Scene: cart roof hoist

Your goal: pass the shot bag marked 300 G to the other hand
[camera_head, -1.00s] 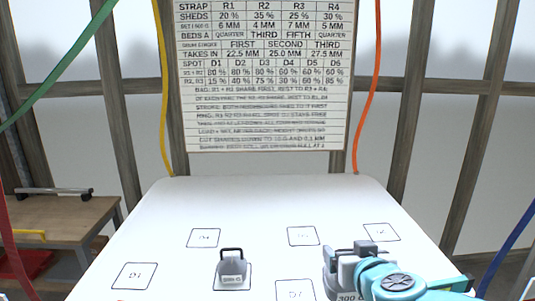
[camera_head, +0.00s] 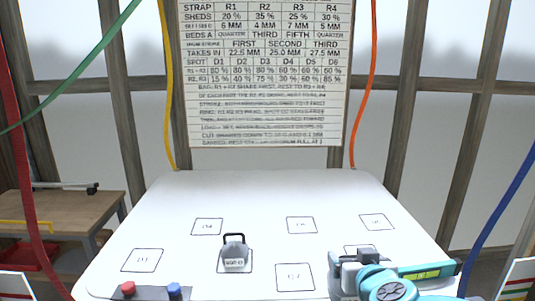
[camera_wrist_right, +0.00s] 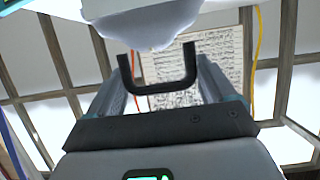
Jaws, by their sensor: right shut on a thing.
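My right gripper (camera_head: 355,262) is at the lower right of the head view, above the white table. In the right wrist view its two fingers (camera_wrist_right: 160,72) are shut on the black handle of a pale grey shot bag (camera_wrist_right: 145,25), whose body fills the top of that view. The 300 G marking on this bag is hidden now; it showed in the earlier head frame. My left gripper is not in view.
Another grey bag with a black handle (camera_head: 234,256) stands on a marked square of the white table (camera_head: 180,195). Several other squares are bare. A dark bar with red and blue knobs (camera_head: 150,292) lies at the front left. Coloured straps hang around the table.

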